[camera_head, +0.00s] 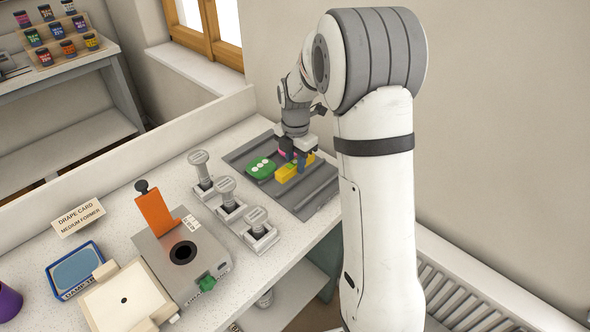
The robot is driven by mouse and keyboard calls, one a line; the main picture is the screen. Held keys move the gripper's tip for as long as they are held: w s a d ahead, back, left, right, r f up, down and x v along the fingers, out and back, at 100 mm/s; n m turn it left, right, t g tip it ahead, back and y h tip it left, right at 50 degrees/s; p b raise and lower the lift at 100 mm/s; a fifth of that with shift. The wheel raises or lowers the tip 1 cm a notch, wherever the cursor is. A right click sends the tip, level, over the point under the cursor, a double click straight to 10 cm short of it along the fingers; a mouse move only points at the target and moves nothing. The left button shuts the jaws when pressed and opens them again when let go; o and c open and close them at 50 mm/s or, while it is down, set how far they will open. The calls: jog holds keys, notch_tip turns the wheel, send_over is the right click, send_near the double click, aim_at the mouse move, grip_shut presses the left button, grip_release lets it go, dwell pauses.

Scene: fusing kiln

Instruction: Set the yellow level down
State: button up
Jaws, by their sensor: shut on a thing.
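The yellow level (286,172) is a small yellow bar at the right of the worktop, over a grey ribbed mat (317,198). My gripper (300,160) points down and is shut on the level, with its fingers covering the bar's middle. The level looks close to the mat, but I cannot tell whether it touches it. A green piece with white dots (261,168) lies on the mat just left of the level.
Several grey-handled stamps (226,193) stand in a row left of the mat. A grey box with an orange flap (158,212) stands farther left, near a drape card sign (78,217) and a blue-framed damp pad (76,270). The mat's front right part is clear.

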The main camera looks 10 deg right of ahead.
aim_at(295, 172)
jog(key=shift+a+f, duration=0.15)
jog(key=shift+f, duration=1.75)
jog(key=shift+f, duration=0.2)
jog(key=o, duration=1)
jog(key=shift+r, duration=0.1)
